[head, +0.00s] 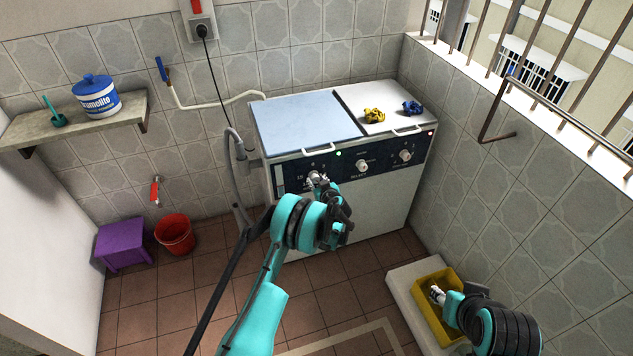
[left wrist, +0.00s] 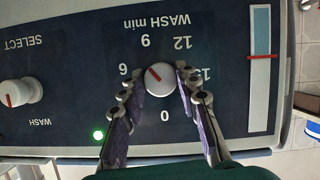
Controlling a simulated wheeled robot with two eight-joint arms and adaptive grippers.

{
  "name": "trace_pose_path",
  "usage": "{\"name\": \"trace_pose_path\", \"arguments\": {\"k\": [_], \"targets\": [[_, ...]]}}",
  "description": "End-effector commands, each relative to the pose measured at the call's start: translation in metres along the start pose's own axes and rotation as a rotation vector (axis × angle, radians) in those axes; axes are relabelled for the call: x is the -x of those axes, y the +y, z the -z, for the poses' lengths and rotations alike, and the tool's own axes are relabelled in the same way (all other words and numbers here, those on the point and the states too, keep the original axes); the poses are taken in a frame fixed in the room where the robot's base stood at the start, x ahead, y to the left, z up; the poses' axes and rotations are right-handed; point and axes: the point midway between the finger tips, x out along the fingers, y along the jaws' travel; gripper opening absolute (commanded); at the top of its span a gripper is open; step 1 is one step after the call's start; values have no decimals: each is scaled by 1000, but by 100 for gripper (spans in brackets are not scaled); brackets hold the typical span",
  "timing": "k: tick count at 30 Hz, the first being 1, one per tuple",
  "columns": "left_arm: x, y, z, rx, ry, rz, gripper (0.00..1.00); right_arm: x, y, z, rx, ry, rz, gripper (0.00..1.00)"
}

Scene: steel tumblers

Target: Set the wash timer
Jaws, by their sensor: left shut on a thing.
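The washing machine (head: 345,205) stands against the tiled wall with a dark control panel. The wash timer knob (left wrist: 160,80) is white with a red pointer line, on a dial marked "WASH min". In the left wrist view the dial appears upside down, and the pointer aims between 6 and 9. My left gripper (head: 318,182) is at the panel's left end, its fingers (left wrist: 155,92) shut on the knob from both sides.
The select knob (left wrist: 18,92) and another knob (head: 405,155) sit along the panel. A green light (left wrist: 98,135) is lit. The yellow basin (head: 422,307), red bucket (head: 176,235) and purple stool (head: 122,245) stand lower down.

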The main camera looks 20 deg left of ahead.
Motion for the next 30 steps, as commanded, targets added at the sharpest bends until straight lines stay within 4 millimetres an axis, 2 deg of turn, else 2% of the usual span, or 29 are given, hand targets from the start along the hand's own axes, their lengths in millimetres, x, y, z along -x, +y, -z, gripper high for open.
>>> {"name": "trace_pose_path", "arguments": {"k": [9, 17, 18, 20, 21, 30], "targets": [[0, 2, 0, -285, 12, 116, 3, 0, 0, 0, 0, 0, 0, 40], [0, 1, 0, -301, 12, 123, 3, 0, 0, 0, 0, 0, 0, 40], [0, 1, 0, -300, 12, 123, 34, 0, 0, 0, 0, 0, 0, 40], [0, 1, 0, -300, 12, 123, 50, 0, 0, 0, 0, 0, 0, 40], [0, 1, 0, -300, 12, 123, 53, 0, 0, 0, 0, 0, 0, 40], [1, 2, 0, -299, 12, 122, 53, 0, 0, 0, 0, 0, 0, 40]]}}
